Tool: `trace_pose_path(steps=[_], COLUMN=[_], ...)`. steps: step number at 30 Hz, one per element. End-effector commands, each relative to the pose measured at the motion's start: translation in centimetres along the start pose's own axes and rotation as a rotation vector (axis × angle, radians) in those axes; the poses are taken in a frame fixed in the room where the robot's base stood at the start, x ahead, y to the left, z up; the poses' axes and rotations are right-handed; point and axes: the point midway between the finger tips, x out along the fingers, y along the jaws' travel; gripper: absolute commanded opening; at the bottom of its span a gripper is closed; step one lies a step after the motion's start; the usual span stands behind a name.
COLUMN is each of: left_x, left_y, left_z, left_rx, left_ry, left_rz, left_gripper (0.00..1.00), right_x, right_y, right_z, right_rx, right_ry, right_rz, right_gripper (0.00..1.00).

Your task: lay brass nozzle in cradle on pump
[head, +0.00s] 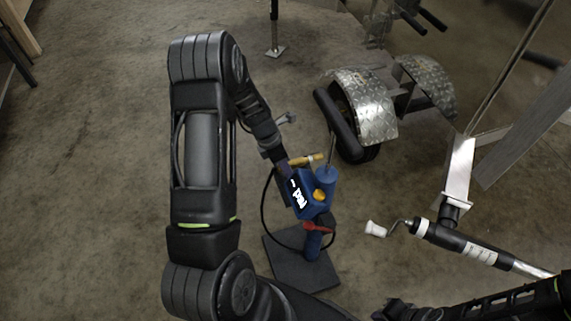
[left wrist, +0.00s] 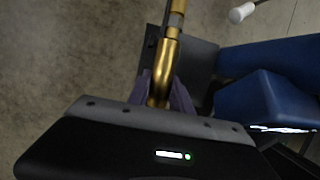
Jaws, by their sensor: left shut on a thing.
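The brass nozzle (head: 306,159) is held by my left gripper (head: 289,165), close beside the upper part of the blue pump (head: 313,206). In the left wrist view the nozzle (left wrist: 166,62) runs up and away from between the purple fingers of my left gripper (left wrist: 163,93), which are shut around it. The pump (left wrist: 265,100) stands to its right there, with a visible gap. I cannot make out the cradle clearly in either view. My right gripper (head: 393,310) is at the bottom edge of the head view, dark and partly cut off; its jaws are unclear.
The pump stands on a dark base plate (head: 290,262), with a black hose (head: 264,210) looping on its left. A trailer jack with a white crank handle (head: 376,229) reaches in from the right. A wheel with a metal fender (head: 366,97) stands behind.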

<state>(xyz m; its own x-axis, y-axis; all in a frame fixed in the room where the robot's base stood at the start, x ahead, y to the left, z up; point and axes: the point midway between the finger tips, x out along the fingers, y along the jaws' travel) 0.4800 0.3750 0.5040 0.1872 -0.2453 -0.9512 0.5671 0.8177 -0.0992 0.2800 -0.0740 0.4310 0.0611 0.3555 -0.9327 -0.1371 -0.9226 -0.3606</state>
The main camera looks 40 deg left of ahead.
Motion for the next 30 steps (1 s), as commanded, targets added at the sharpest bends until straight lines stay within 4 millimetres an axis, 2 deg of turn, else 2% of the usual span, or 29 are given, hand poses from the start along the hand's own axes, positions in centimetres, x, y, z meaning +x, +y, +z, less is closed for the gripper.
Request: trace_pose_path(steps=[3,12,25,26,30], left_x=[1.3,3.0,3.7,3.7,3.8], left_y=[0.2,0.3,0.2,0.2,0.2], left_z=[-0.4,-0.9,-1.4,-1.4,-1.4], left_rx=[0.001,-0.001,-0.003,-0.003,-0.003], left_ry=[0.0,0.0,0.005,0.005,0.006], left_rz=[0.001,0.001,-0.001,-0.001,-0.002], left_gripper=[0.0,0.0,0.0,0.27,0.38], right_x=[0.9,2.0,2.4,2.4,2.4], right_y=[0.4,0.8,0.9,0.9,0.9], right_z=[0.0,0.0,0.0,0.0,0.0], right_rx=[0.0,0.001,0.001,0.001,0.001], right_ry=[0.0,0.0,0.0,0.0,0.0], right_rz=[0.0,0.0,0.0,0.0,0.0], right_gripper=[0.0,0.0,0.0,0.0,0.0])
